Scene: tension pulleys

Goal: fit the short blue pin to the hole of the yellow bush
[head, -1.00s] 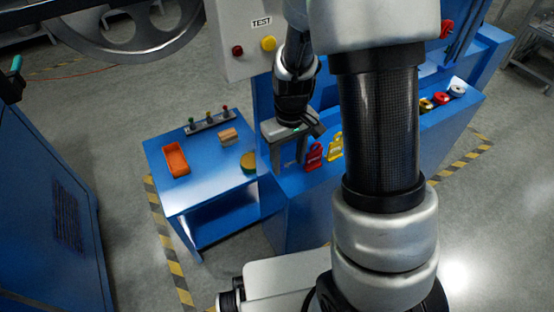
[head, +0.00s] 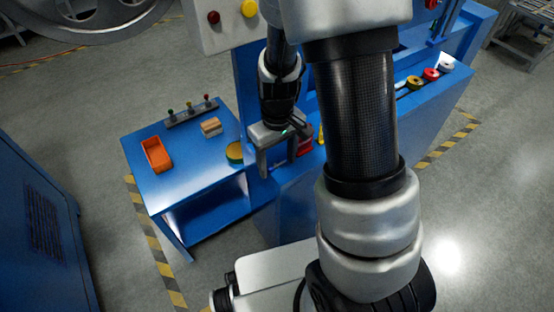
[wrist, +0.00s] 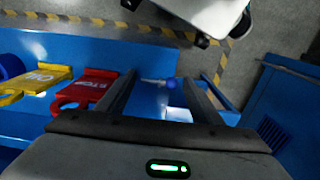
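Height above the pin is hard to tell.
A red tag (wrist: 88,88) and a yellow tag (wrist: 35,82) lie left of my fingers in the wrist view. The side table holds an orange tray (head: 157,155), a rack of knobbed pins (head: 190,110), a wooden block (head: 211,127) and a yellow-green round piece (head: 235,153).

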